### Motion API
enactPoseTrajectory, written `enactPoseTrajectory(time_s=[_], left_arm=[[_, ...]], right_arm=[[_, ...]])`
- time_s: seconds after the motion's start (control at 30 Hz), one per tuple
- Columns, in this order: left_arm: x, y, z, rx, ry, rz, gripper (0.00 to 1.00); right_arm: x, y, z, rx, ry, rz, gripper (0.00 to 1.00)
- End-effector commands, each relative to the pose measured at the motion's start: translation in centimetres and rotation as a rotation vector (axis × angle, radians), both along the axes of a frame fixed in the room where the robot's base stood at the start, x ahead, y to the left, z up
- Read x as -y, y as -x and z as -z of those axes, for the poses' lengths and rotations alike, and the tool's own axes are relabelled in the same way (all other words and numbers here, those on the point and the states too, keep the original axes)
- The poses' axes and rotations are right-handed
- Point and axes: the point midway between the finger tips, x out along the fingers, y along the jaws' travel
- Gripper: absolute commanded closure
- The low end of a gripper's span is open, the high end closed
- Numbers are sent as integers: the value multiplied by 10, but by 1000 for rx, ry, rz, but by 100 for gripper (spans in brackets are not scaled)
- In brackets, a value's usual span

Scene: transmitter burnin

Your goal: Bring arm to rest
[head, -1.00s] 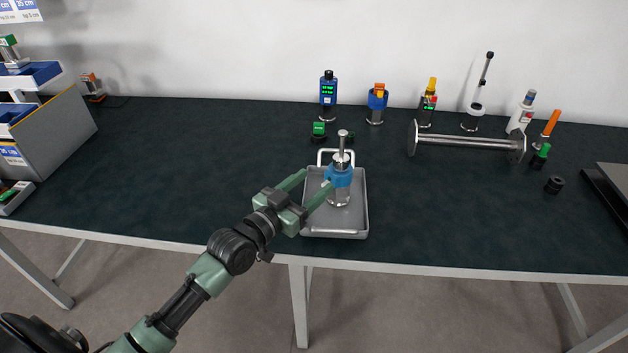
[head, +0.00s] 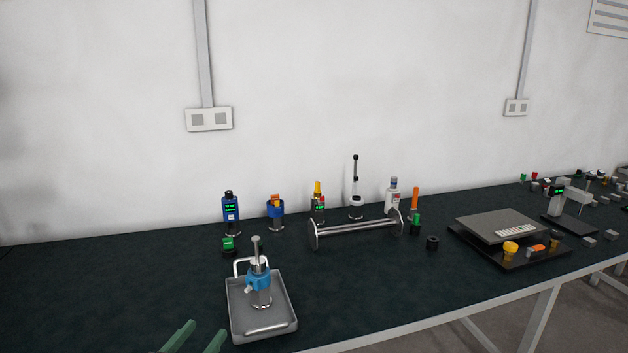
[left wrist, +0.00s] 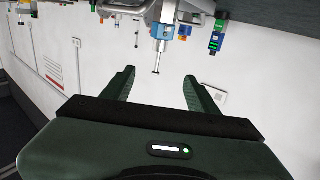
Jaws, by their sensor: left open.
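My left gripper (head: 196,338) shows only its two green fingertips at the bottom edge of the head view, left of the grey tray (head: 262,333). It is open and empty. In the left wrist view its fingers (left wrist: 160,85) stand apart with nothing between them. A metal transmitter with a blue collar (head: 260,282) stands upright in the tray, apart from the fingers. It also shows beyond the fingers in the left wrist view (left wrist: 161,31). The rest of my left arm is out of the head view. My right gripper is in neither view.
Several transmitters, including a blue one (head: 231,208) and an orange-topped one (head: 276,212), stand along the back. A metal bar with end flanges (head: 357,229) lies right of the tray. A dark platform (head: 500,226) is farther right.

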Motion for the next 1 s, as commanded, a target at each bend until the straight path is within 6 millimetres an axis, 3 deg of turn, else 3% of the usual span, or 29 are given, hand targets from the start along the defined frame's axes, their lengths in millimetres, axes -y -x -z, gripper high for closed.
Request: enactPoseTrajectory(time_s=[0.1, 0.27, 0.47, 0.73, 1.0], left_arm=[[9, 9, 12, -46, -14, 15, 41], [22, 24, 31, -123, -40, 35, 41], [41, 55, 64, -268, -87, 62, 41], [58, 131, 120, -574, -182, 66, 41], [49, 222, 154, -895, -264, -2, 41]], right_arm=[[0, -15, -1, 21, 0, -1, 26], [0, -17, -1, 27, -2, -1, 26], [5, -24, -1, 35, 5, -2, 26], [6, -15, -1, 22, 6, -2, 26], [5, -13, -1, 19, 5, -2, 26]])
